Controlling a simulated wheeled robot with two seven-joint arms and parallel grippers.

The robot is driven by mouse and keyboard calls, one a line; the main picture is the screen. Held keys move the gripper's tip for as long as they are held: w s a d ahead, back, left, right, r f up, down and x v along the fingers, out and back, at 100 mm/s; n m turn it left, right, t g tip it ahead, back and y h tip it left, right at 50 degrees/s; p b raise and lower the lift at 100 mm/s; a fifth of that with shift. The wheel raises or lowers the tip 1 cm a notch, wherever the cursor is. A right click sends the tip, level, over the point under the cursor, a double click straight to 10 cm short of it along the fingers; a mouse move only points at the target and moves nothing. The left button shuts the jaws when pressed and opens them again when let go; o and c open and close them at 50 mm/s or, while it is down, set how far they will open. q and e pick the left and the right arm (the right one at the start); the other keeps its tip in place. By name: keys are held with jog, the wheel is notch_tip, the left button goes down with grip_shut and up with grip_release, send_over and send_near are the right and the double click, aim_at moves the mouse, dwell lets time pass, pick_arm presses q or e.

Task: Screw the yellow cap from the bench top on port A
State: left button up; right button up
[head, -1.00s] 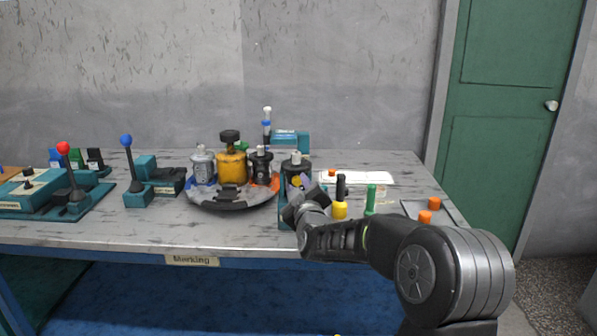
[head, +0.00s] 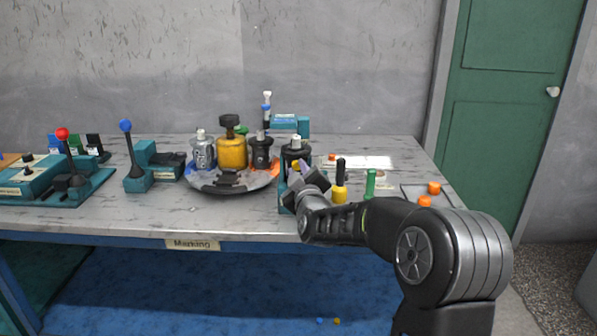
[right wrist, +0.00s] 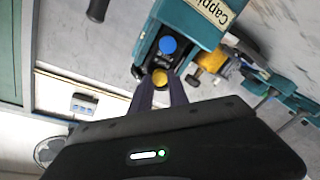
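The dark motor (head: 297,152) stands on a teal stand near the front of the bench. The stand shows in the right wrist view with a label starting "Cappi" (right wrist: 210,10). A yellow cap (right wrist: 160,77) is at the side of the motor, below a blue cap (right wrist: 168,45). The yellow cap also shows in the head view (head: 296,165). My right gripper (right wrist: 161,84) has its fingertips on both sides of the yellow cap and looks shut on it. The port behind the cap is hidden, and its letter cannot be read. My left gripper is out of view.
A round tray (head: 232,188) with several motor-like parts stands left of the motor. A yellow-based black-handled tool (head: 340,185), a green one (head: 370,183) and orange caps (head: 434,187) are to the right. Lever stations (head: 140,175) stand left. The front bench strip is clear.

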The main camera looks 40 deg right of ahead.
grip_shut()
jog(key=shift+f+m+b, duration=0.15)
jog(key=shift+m+b, duration=0.65)
jog(key=shift+b, duration=0.15)
jog(key=m+b, duration=0.2)
jog(key=m, duration=0.1)
jog(key=shift+b, duration=0.4)
jog(key=shift+r+m, duration=0.2)
jog(key=shift+m, duration=0.4)
